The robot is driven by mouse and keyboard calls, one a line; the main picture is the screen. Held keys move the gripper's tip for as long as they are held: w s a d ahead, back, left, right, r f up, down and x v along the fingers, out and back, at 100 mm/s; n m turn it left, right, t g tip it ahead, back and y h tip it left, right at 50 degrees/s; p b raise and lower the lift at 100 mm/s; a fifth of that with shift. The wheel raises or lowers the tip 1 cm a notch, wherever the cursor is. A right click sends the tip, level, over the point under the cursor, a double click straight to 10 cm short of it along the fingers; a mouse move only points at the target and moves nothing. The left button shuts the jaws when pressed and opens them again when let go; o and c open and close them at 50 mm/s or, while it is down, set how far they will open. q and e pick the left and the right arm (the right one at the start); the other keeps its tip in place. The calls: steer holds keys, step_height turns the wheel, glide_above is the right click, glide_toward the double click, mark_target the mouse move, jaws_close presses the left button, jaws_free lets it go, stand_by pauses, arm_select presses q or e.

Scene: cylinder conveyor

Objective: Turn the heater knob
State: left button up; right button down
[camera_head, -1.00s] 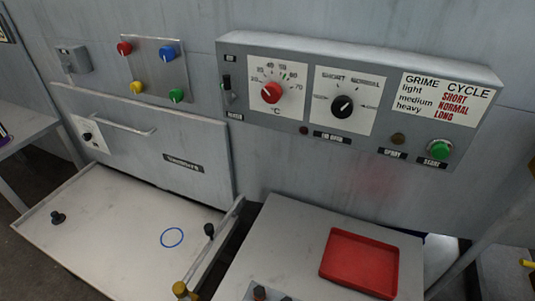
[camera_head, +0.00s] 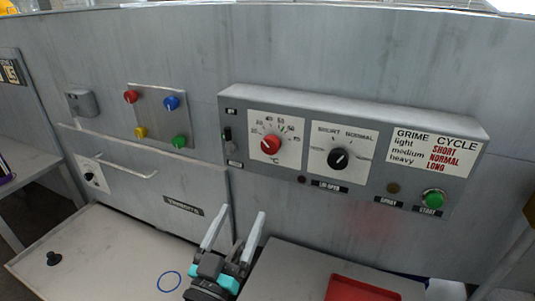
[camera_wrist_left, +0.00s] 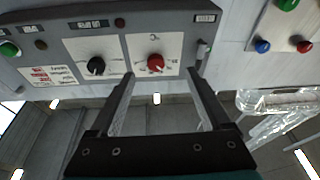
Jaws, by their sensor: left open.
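The grey control panel (camera_head: 365,190) is on the wall. Its red knob (camera_head: 271,145) sits on a white °C dial plate with a number scale. A small black switch (camera_head: 227,135) with a label under it is at the panel's left end. My left gripper (camera_head: 243,211) is open and empty, below the panel and pointing up toward it. In the left wrist view the scene is upside down. There the red knob (camera_wrist_left: 155,63) appears between the open fingertips (camera_wrist_left: 160,76), with no contact visible. My right gripper is in neither view.
A black knob (camera_head: 338,159) is right of the red one, and a green button (camera_head: 433,199) farther right. Coloured buttons (camera_head: 180,142) are on a plate at left. A red tray (camera_head: 358,289) lies on the table below. The space before the panel looks clear.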

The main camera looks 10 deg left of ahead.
mark_target(269, 147)
arm_select(q)
steer(key=shift+t+h, duration=0.3)
steer(key=shift+t, duration=0.3)
steer(key=x, duration=0.5)
steer(key=r+p+x, duration=0.1)
steer(key=x, duration=0.4)
steer(key=s+r+p+x, duration=0.1)
steer(key=x, duration=0.4)
steer(key=shift+w+d+r, duration=0.3)
steer(key=shift+w+r, duration=0.05)
jaws_close()
